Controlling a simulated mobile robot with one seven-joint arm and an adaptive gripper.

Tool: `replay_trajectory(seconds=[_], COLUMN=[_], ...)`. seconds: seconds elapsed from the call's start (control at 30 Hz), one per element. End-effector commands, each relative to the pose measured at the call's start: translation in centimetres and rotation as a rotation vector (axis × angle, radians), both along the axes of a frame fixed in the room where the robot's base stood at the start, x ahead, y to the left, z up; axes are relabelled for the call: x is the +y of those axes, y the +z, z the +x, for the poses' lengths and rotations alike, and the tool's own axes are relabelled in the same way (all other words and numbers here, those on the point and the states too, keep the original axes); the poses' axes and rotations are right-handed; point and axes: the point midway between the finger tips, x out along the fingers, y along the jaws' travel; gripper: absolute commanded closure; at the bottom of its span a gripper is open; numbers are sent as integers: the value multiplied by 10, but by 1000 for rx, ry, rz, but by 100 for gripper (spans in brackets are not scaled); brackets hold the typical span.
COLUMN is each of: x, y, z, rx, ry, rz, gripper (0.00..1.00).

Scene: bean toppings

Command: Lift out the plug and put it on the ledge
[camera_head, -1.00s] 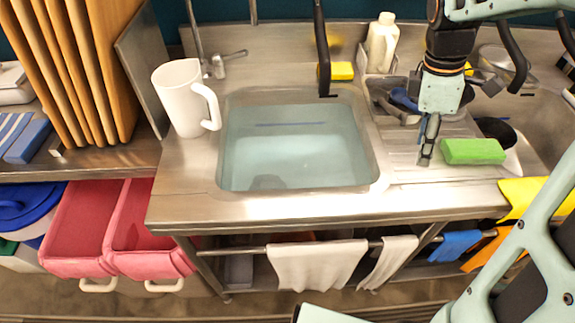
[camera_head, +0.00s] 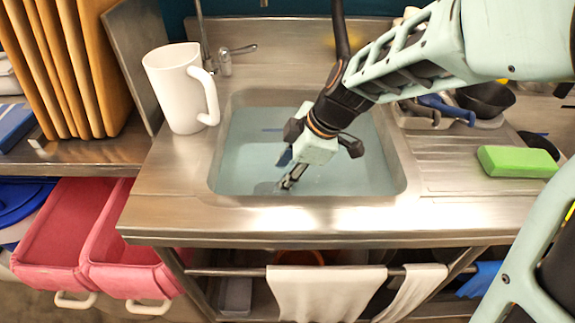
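The sink (camera_head: 225,165) holds bluish water. A dim dark shape (camera_head: 264,188) shows low in the water near the front wall; it may be the plug, but the water and rim blur it. My gripper (camera_head: 287,184) points down into the sink, its fingertips just right of that shape. Its fingers look close together, but I cannot see whether they touch or hold anything. The steel front ledge (camera_head: 300,215) of the sink is bare.
A white jug (camera_head: 178,90) stands on the left of the sink. A green sponge (camera_head: 517,161) lies on the drainboard (camera_head: 450,178) at right, with pans (camera_head: 485,98) behind. Wooden boards (camera_head: 75,70) stand at far left. White towels (camera_head: 325,292) hang below the front edge.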

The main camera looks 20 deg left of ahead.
Motion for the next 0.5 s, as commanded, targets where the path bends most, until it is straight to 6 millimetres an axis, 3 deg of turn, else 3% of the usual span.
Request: replay_trajectory(seconds=[0.5], x=[28], y=[-56], z=[4], rx=[2], ry=[1], rz=[-2], gripper=[64])
